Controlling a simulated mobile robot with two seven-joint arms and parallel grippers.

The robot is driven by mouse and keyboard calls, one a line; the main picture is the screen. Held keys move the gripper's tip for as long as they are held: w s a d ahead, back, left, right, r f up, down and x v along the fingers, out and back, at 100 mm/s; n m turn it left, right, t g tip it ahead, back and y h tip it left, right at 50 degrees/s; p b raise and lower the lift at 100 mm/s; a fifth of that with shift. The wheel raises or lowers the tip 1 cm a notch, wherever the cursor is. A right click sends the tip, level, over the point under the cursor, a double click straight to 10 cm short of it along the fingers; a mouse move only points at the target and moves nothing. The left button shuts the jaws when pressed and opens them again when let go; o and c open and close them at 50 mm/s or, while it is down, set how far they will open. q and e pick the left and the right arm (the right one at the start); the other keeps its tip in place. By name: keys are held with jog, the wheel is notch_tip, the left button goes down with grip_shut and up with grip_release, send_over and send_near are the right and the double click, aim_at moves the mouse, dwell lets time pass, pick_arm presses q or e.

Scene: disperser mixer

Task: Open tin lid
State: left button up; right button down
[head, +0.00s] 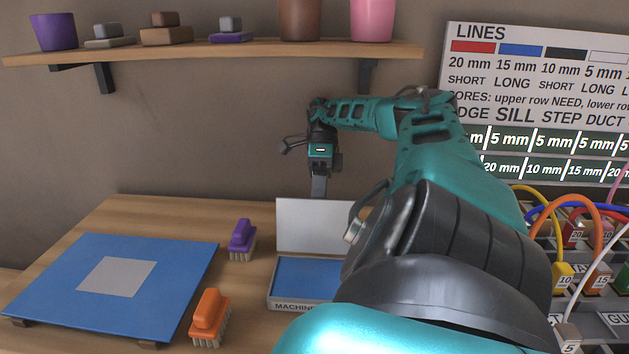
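The tin (271,300) stands on the table in front of me, its label starting "MACHINE". Its pale lid (300,225) stands upright at the back, so the tin is open and its blue inside shows. My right arm covers the tin's right part. My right gripper (319,188) points down at the lid's top edge. Its fingertips end at or behind that edge; I cannot tell whether they touch it. The fingers look like one narrow dark shape, so their opening is unclear. My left gripper is not in view.
A purple brush (242,240) and an orange brush (210,318) stand left of the tin. A blue board (60,285) with a grey square lies further left. A shelf (230,51) with pots hangs above. Coloured cables (545,215) and labelled blocks crowd the right.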

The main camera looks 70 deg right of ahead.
jog(key=shift+s+d+f, duration=0.1)
jog(key=shift+d+f, duration=0.05)
jog(key=shift+f, duration=0.55)
jog(key=c, duration=1.6)
grip_release()
jog(key=o, duration=0.3)
jog(key=shift+d+f, duration=0.2)
jog(key=shift+d, duration=0.1)
jog(key=shift+o, duration=0.7)
jog(key=shift+r, duration=0.15)
